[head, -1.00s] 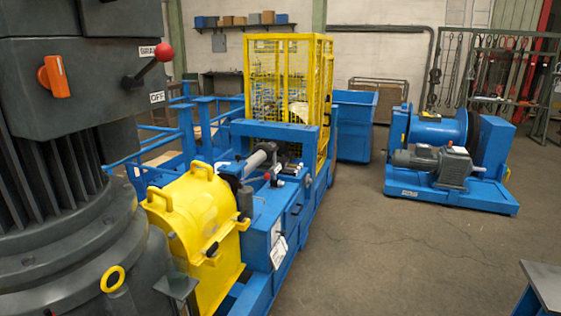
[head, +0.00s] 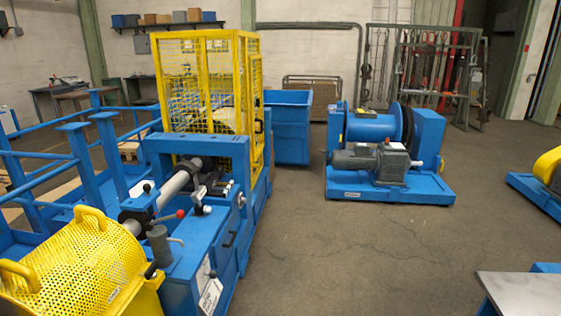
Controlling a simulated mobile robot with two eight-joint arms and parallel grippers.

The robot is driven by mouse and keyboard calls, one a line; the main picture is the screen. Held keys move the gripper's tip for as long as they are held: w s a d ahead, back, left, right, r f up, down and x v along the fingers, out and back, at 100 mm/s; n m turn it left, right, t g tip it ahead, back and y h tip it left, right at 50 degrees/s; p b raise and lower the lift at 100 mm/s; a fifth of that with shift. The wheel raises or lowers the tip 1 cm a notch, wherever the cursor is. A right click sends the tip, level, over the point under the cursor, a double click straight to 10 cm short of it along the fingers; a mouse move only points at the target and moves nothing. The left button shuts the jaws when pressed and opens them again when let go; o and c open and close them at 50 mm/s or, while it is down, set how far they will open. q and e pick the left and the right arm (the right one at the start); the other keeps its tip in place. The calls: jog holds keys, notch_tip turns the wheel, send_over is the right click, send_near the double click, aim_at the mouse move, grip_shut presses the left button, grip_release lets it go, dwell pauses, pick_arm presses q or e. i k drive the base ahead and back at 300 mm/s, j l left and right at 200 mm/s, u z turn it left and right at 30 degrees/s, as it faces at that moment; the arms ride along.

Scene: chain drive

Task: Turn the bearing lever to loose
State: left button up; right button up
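A blue machine (head: 187,258) stands at the left and front. On it is a lever with a red ball knob (head: 180,213), beside a grey shaft (head: 180,183). Another small lever with a black knob (head: 147,187) and a grey cylinder with a handle (head: 159,244) are close by. A white label plate (head: 209,293) is on the machine's side, too small to read. I cannot tell which of these is the bearing lever, or its setting. Neither of my grippers is in view.
A perforated yellow guard (head: 75,265) fills the lower left. A yellow mesh cage (head: 205,95) stands behind the shaft. A blue winch with a motor (head: 372,160) stands to the right. A grey table top (head: 522,293) is at lower right. The floor (head: 340,250) between is clear.

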aim_at(209, 174)
jog(key=i+z, duration=0.15)
jog(key=i, duration=1.5)
jog(key=i+u, duration=0.35)
jog(key=i+l+u, duration=0.55)
jog(key=i+u, duration=0.15)
jog(key=i+l+u, duration=0.1)
jog(key=i+u, duration=0.15)
jog(key=u, duration=0.2)
jog(key=i+l+u, duration=0.2)
jog(key=u, duration=0.25)
jog(key=i+l+u, duration=0.2)
jog(key=u, duration=0.25)
jog(key=i+l+u, duration=0.2)
jog(key=l+u, duration=0.25)
